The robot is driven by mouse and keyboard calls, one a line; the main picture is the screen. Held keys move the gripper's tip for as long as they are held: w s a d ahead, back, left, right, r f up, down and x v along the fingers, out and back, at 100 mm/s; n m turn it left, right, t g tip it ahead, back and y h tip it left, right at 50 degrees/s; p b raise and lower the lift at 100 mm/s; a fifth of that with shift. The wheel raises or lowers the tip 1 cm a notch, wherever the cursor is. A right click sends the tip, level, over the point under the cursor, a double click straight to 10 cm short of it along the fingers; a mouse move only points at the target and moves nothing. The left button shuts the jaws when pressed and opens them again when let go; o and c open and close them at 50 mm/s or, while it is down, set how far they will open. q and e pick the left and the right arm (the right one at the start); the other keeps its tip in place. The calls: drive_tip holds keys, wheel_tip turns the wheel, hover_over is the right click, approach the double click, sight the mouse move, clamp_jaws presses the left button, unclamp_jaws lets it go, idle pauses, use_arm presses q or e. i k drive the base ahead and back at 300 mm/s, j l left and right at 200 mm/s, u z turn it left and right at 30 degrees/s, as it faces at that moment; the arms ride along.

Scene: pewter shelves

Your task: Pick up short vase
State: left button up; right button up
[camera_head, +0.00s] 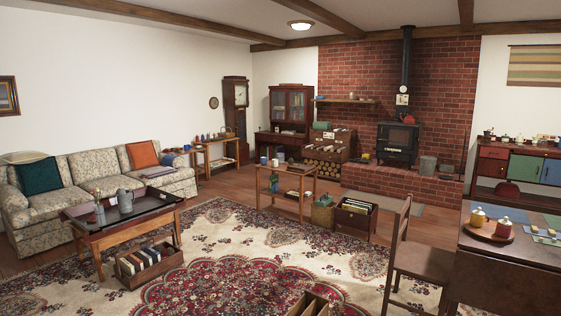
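I cannot tell for certain which object is the short vase. A small vase-like vessel with a green sprig (99,214) stands on the dark coffee table (150,208) at the left. A grey metal jug (125,201) stands beside it on the same table. Several tiny vessels (210,136) stand on the wooden side table by the clock, too small to make out. Neither of my grippers is in view.
A sofa (75,185) stands behind the coffee table, and a crate of books (148,262) lies in front of it. A small cart (287,178) stands mid-room. A chair (420,262) and dining table (510,262) block the right. The patterned rug (225,255) has free room.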

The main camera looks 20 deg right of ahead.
sight(280, 156)
drive_tip(key=i+j+u, duration=0.3)
drive_tip(key=i+j, duration=0.55)
drive_tip(key=i+j+u, duration=0.35)
drive_tip(key=i+j, duration=0.45)
drive_tip(key=i+l+z, duration=0.25)
drive_tip(key=i+z, duration=0.25)
drive_tip(key=i, duration=0.25)
drive_tip(key=i+z, duration=0.5)
drive_tip(key=i, duration=0.25)
drive_tip(key=i+j+z, duration=0.45)
drive_tip(key=i, duration=0.3)
drive_tip(key=i+l+z, duration=0.1)
drive_tip(key=i+z, duration=0.2)
drive_tip(key=i, duration=0.7)
drive_tip(key=i+j+z, duration=0.1)
drive_tip(key=i+z, duration=0.2)
drive_tip(key=i, duration=0.7)
drive_tip(key=i+u, duration=0.2)
drive_tip(key=i, duration=0.8)
drive_tip(key=i+l+u, duration=0.25)
drive_tip(key=i, duration=0.75)
drive_tip(key=j, duration=0.1)
